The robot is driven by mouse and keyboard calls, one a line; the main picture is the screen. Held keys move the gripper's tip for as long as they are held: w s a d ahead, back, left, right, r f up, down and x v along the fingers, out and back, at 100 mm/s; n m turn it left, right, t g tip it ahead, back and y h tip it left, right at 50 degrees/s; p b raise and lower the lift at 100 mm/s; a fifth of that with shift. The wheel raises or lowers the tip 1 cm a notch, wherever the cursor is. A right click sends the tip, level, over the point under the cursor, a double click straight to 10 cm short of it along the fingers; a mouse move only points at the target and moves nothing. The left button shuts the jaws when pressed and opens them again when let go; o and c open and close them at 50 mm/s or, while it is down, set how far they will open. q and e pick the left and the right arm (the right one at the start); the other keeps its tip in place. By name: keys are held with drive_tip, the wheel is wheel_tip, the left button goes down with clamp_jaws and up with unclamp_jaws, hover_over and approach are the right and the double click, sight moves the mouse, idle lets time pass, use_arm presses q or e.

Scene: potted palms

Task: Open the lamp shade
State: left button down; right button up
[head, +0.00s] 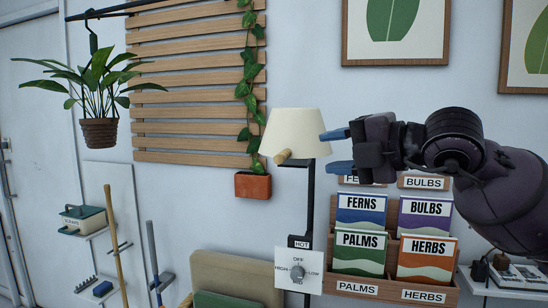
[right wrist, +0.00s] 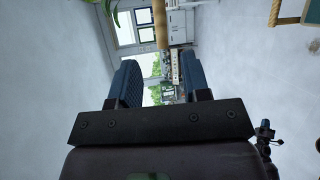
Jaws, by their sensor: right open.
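The cream lamp shade (head: 298,132) sits on a thin dark post (head: 309,205), in front of the wall at the middle of the head view. A short wooden knob or handle (head: 282,157) sticks out at its lower left. My right gripper (head: 330,150) comes in from the right with its blue fingers parted, at the shade's right edge; I cannot tell whether they touch it. In the right wrist view the gripper (right wrist: 160,85) is open, with nothing between its fingers. A wooden rod (right wrist: 161,25) shows beyond them; I cannot tell which object it is. My left gripper is out of view.
A dial panel (head: 298,272) marked HOT stands below the shade. A rack (head: 391,265) of seed packets is under my right arm. A trailing plant in a terracotta pot (head: 253,186) and a hanging plant (head: 99,132) are to the left.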

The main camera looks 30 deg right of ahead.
sight(287, 156)
drive_tip(key=shift+m, duration=0.3)
drive_tip(key=shift+x, duration=5.4)
drive_tip(key=shift+a+f, duration=0.1)
drive_tip(key=shift+a, duration=0.05)
clamp_jaws()
